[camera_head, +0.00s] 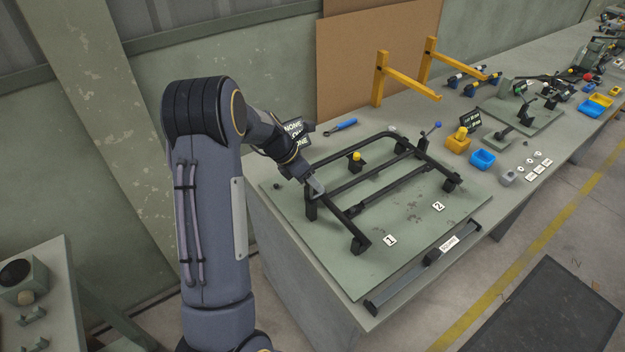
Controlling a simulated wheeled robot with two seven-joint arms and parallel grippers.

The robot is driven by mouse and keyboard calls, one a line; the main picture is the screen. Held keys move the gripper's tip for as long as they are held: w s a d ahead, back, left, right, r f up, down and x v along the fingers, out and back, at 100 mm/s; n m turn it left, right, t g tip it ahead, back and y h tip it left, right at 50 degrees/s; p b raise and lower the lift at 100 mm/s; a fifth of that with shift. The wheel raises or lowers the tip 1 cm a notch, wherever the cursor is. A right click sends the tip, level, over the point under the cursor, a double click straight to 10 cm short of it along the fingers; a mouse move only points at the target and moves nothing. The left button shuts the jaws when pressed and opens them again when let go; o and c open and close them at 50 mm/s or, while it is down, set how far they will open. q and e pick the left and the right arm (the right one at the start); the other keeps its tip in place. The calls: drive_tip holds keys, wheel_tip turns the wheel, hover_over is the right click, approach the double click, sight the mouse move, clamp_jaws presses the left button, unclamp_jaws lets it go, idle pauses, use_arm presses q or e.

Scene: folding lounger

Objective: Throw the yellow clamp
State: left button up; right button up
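My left gripper (317,188) is at the frame's left end, near the corner post. It is to the left of the yellow-knobbed clamp and apart from it. The fingertips are small and partly merge with the frame, so I cannot tell whether they are open or touch the frame. My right gripper is not in view.
A clamp with a blue knob (437,125) stands at the frame's far right end. A blue-handled tool (341,126) lies behind the plate. Yellow brackets (378,80) stand at the back.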

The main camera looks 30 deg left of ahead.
use_arm(q)
drive_tip(key=b+v, duration=0.1)
drive_tip(key=v, duration=0.6)
drive_tip(key=shift+r, duration=0.3)
drive_tip(key=shift+s+a, duration=0.1)
drive_tip(key=shift+s, duration=0.1)
drive_tip(key=s+d+r+m+b, duration=0.2)
drive_tip(key=s+d+r+m, duration=0.5)
drive_tip(key=s+d+m, duration=0.5)
drive_tip(key=s+d+f+m, duration=0.2)
drive_tip(key=s+d+m, duration=0.1)
drive_tip(key=s+m, duration=0.4)
drive_tip(key=s+d+f+m+t+y+b, duration=0.1)
drive_tip(key=s+d+f+m, duration=0.1)
drive_tip(key=s+m, duration=0.5)
drive_tip(key=shift+s+d+f+m+t, duration=0.35)
drive_tip(key=shift+d+m, duration=0.4)
drive_tip(key=shift+m, duration=0.35)
drive_tip(key=shift+s+a, duration=0.1)
drive_tip(key=shift+s, duration=0.05)
